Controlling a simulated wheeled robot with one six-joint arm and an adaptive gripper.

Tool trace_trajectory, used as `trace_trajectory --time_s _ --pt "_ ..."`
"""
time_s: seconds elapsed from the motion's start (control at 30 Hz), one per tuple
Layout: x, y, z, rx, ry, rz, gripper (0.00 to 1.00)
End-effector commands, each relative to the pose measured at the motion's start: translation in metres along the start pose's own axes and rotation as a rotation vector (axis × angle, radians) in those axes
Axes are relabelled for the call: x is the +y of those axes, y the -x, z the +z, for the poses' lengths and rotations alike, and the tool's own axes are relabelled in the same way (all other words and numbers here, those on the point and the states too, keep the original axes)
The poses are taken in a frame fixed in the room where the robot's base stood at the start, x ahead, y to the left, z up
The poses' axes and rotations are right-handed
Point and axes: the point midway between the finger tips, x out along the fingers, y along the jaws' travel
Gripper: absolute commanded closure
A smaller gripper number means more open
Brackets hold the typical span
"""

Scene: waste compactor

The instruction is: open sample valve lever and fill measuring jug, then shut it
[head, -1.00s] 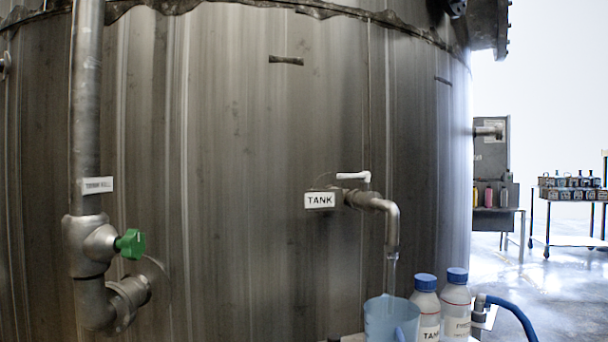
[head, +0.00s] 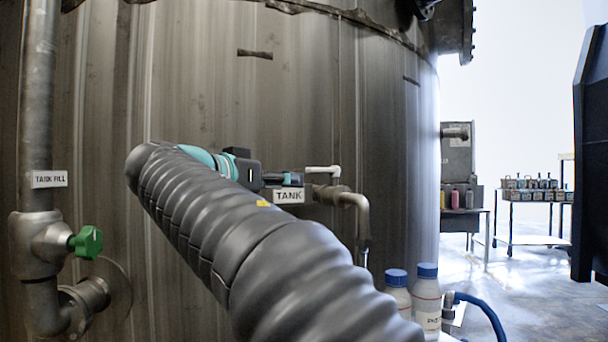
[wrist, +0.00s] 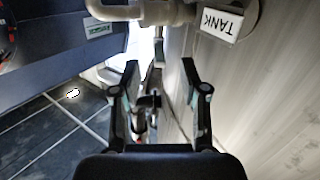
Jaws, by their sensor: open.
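The white valve lever (head: 322,169) sits on the tank's sample pipe, its handle lying level and pointing left in the head view. The bent metal spout (head: 362,215) points down, and a thin pale streak shows below it. My gripper (head: 286,180) is just left of the lever, in front of the TANK label (head: 290,196). In the wrist view my gripper (wrist: 160,78) is open, with its fingers apart. A pale upright piece, perhaps the lever (wrist: 158,50), shows between and beyond the fingertips; I cannot tell whether they touch it. The measuring jug is hidden behind my arm in the head view.
Two white bottles with blue caps (head: 427,272) stand right of the spout, beside a blue hose (head: 480,310). A green-handled valve (head: 86,242) is on the TANK FILL pipe at left. A dark panel (head: 592,150) stands at far right. Floor at right is open.

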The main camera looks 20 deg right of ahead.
Motion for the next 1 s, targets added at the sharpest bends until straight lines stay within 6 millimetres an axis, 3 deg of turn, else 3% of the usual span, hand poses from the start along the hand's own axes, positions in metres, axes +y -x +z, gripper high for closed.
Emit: trace_trajectory --time_s 0.1,0.27,0.8,1.0 --pt "-0.004 0.007 -0.018 0.059 -0.077 0.035 0.56" --pt "-0.003 0.001 -0.026 0.081 -0.106 0.051 0.56" --pt "0.003 -0.093 -0.033 0.078 -0.102 0.052 0.56" --pt "0.004 -0.118 -0.034 0.077 -0.102 0.050 0.56"
